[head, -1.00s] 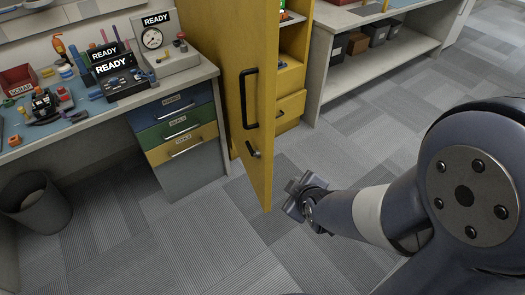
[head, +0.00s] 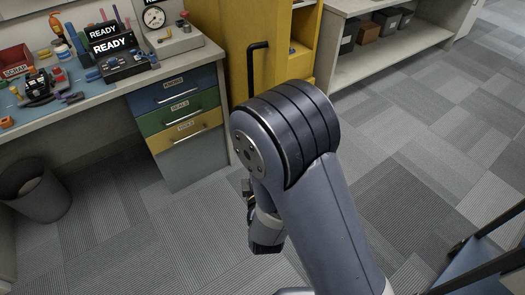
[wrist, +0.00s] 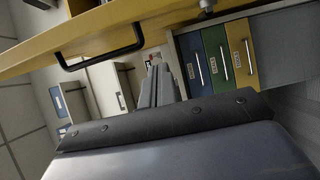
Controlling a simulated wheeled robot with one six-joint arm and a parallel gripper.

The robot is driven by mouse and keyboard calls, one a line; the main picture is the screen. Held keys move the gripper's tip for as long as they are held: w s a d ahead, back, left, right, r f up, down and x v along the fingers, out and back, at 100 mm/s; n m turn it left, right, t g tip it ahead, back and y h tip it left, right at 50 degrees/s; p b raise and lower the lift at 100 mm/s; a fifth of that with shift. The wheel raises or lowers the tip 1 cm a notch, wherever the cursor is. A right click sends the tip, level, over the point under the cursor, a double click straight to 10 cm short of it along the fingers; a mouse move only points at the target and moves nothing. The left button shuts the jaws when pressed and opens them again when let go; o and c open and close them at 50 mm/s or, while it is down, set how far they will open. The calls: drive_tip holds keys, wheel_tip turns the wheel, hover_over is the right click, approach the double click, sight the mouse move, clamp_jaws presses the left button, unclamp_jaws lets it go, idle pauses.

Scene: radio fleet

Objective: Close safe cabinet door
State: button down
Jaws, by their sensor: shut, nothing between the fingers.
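The yellow safe cabinet door (head: 228,45) stands open in the head view, with a black bar handle (head: 252,70) on its face. My arm hides its lower part. In the wrist view the door (wrist: 60,40) runs slanted across the top, with its handle (wrist: 100,52) below it and a small metal latch (wrist: 207,6) at its edge. My gripper (wrist: 157,75) is shut and empty in the wrist view, on the handle side of the door. I cannot tell whether it touches the door.
A workbench (head: 110,88) with blue, green and yellow drawers (head: 175,105) stands left of the cabinet. A grey bin (head: 35,190) sits under it. A shelf unit (head: 385,50) with boxes stands right.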

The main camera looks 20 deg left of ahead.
drive_tip(key=w+p, duration=0.1)
drive_tip(key=w, duration=0.9)
drive_tip(key=shift+w+d+p, duration=0.15)
drive_tip(key=shift+w+p, duration=0.05)
drive_tip(key=shift+p, duration=0.1)
